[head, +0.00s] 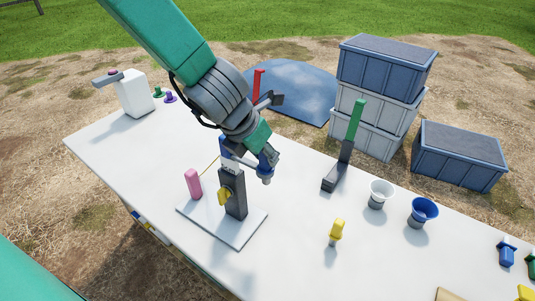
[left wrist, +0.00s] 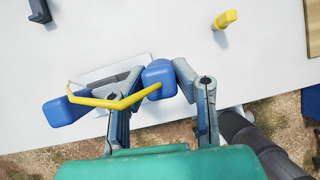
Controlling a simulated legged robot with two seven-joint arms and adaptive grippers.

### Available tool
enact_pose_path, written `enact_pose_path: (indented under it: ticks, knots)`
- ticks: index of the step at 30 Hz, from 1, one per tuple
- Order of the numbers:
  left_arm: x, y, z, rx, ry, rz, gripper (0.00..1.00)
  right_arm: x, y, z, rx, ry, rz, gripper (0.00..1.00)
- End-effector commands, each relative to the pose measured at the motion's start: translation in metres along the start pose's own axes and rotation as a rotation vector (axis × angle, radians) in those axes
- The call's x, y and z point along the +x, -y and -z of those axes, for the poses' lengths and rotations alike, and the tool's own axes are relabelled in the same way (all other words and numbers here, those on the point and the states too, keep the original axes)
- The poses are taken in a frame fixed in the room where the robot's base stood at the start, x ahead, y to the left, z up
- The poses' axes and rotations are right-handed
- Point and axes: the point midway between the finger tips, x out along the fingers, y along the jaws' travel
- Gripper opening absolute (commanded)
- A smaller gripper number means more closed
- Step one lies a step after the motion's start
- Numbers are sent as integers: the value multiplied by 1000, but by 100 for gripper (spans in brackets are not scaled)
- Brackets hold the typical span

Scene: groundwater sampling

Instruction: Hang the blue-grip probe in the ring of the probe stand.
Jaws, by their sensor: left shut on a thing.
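My left gripper (head: 252,166) is low over the white stand plate (head: 247,229), beside a dark upright block (head: 234,194) with a white label. In the left wrist view its fingers close on a blue grip (left wrist: 158,78), which I take for the blue-grip probe. A bent yellow strip (left wrist: 105,102) runs from near this grip to another blue block (left wrist: 62,110) on the left. In the head view, blue shows at the far side of the dark block, and a yellow part (head: 224,196) sits at its near side. The stand's ring is not clearly seen. My right gripper is not in view.
A white jug (head: 133,95) is far left. Clear tabletop lies between.

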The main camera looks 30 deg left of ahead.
Motion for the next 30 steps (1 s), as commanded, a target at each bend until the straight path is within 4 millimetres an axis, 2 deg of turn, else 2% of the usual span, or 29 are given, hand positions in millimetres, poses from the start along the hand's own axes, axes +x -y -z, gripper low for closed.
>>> enact_pose_path:
  ticks: [1, 3, 14, 17, 26, 30]
  knots:
    - [0, -1, 0, -1, 0, 0, 30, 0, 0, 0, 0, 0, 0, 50]
    - [0, 0, 0, -1, 0, 0, 47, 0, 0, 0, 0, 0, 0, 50]
    - [-3, 3, -1, 0, -1, -3, 47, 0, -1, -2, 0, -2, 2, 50]
    - [-12, 2, -2, 1, 1, -5, 47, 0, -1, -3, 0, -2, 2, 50]
    - [-63, -4, -1, -2, 6, -3, 47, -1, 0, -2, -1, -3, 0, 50]
    - [-78, -5, -1, -5, 4, -1, 47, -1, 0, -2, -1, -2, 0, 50]
